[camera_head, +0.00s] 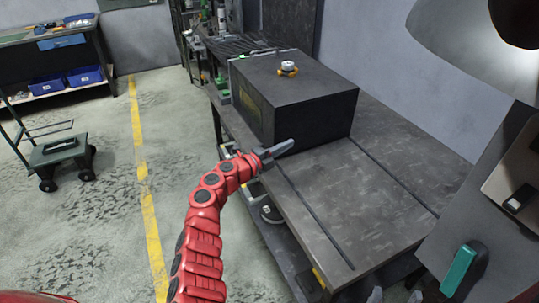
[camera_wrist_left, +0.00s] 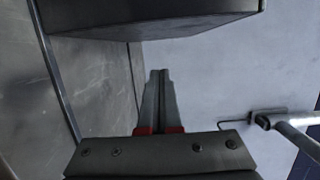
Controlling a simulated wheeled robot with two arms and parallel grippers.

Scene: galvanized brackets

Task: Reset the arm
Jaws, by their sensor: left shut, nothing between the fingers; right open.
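My left gripper (camera_head: 280,150) is at the end of my red arm, beside the near face of a dark box (camera_head: 310,105) on the workbench. Its fingers are together with nothing between them, and they point to the right. The closed fingers also show in the left wrist view (camera_wrist_left: 158,95), with the box's underside edge (camera_wrist_left: 150,32) above them. I cannot tell whether they touch the box. My right gripper (camera_head: 396,296) shows only as grey fingertips at the bottom edge of the head view, spread apart and empty. The rest of my right arm is hidden.
The grey workbench (camera_head: 370,195) is bare in front of the box. A small yellow and white item (camera_head: 288,68) sits on the box. A lamp shade (camera_head: 480,45) and a panel with a teal handle (camera_head: 462,270) stand at right. A trolley (camera_head: 60,150) stands left on open floor.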

